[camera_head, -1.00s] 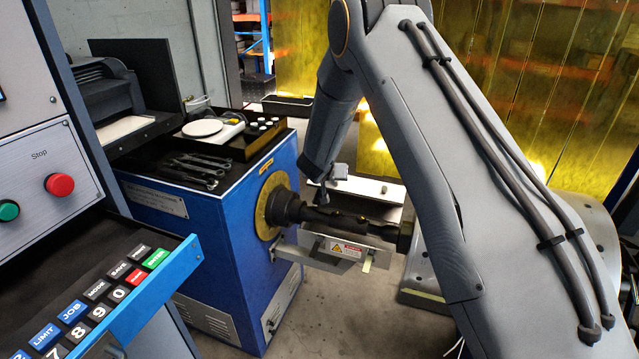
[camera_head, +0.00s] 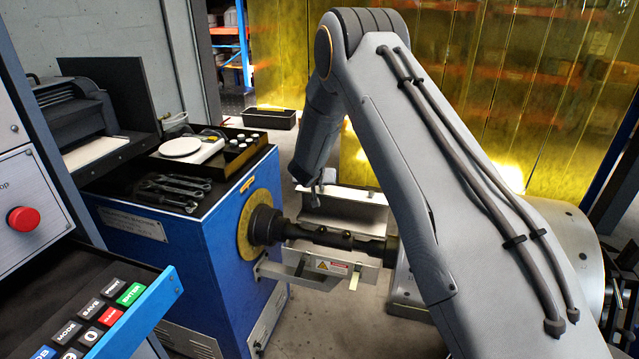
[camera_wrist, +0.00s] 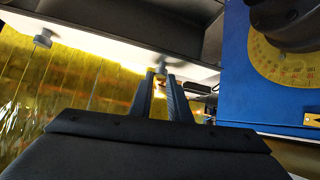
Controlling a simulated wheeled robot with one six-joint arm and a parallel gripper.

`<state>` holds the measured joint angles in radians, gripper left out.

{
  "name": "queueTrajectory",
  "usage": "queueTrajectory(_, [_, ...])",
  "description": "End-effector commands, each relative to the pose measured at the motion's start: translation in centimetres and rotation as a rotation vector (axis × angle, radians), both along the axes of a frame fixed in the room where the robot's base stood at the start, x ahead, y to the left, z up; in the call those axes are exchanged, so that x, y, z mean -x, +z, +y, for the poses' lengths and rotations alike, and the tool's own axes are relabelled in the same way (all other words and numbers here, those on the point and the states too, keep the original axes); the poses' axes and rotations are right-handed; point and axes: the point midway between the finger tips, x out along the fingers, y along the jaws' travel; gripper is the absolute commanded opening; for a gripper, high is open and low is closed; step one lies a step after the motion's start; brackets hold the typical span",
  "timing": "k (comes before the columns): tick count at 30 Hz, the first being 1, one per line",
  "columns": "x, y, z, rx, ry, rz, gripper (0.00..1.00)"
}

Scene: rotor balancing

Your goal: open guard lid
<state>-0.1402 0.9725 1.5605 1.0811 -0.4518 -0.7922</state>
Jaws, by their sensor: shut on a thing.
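The guard lid (camera_head: 345,210) is a pale panel behind the dark rotor shaft (camera_head: 335,238). It stands tilted back, with its inner side facing the head camera. In the wrist view the lid (camera_wrist: 100,46) is a pale band running across the top, with a small grey knob (camera_wrist: 43,38) at left. My gripper (camera_wrist: 161,82) is shut on a second small knob (camera_wrist: 161,64) near the lid's edge. In the head view my gripper (camera_head: 318,185) is at the lid's upper left corner, its fingers hard to make out.
The blue balancing machine (camera_head: 185,240) stands left of the lid, with a dark tray of wrenches (camera_head: 175,190) on top. A control panel with a red button (camera_head: 23,219) and a keypad (camera_head: 95,315) are at front left. A yellow curtain (camera_head: 460,90) hangs behind.

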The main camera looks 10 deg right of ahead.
Motion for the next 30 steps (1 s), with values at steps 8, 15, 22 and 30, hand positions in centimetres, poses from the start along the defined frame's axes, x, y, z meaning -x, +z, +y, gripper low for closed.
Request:
queueTrajectory(8, [-0.3, 0.6, -0.3, 0.003, -0.005, -0.01, 0.35])
queueTrajectory(15, [-0.1, 0.3, 0.1, 0.001, 0.0, -0.005, 0.35])
queueTrajectory(22, [0.8, 1.1, 0.5, 0.001, 0.0, -0.005, 0.35])
queueTrajectory(30, [3.6, 3.5, 1.4, 0.001, -0.002, -0.007, 0.35])
